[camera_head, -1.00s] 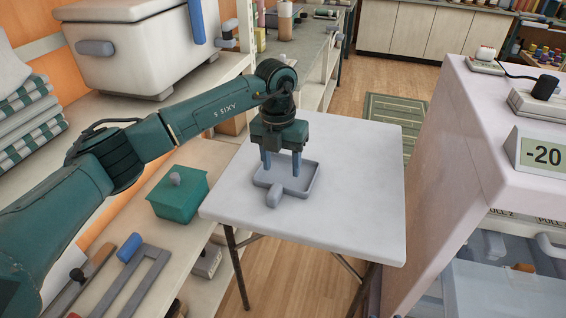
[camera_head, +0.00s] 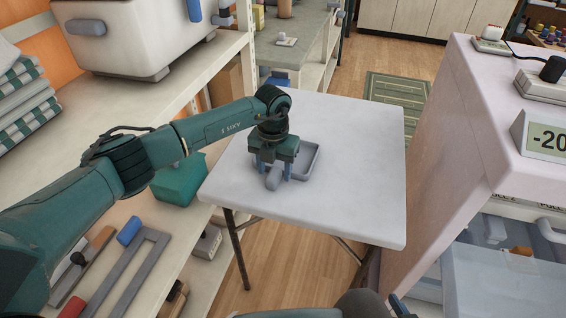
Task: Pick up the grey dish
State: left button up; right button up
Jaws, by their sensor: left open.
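The grey dish (camera_head: 311,162) is a shallow square tray with a rim and a short thick handle (camera_head: 273,181). It lies flat on the white folding table (camera_head: 350,205), near its left side. My left gripper (camera_head: 274,173) points down over the handle end of the dish. The gripper hides part of the dish, and I cannot tell whether the fingers touch the handle. My right gripper does not show.
Shelves on the left hold a green box (camera_head: 181,181), a white cooler-like box (camera_head: 145,38) and a blue-handled frame (camera_head: 128,231). A pale cabinet with a display reading -20 (camera_head: 546,138) stands close on the right. The table's right half is bare.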

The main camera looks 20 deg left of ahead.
pick_arm(q)
jog(key=shift+f, duration=0.95)
grip_shut()
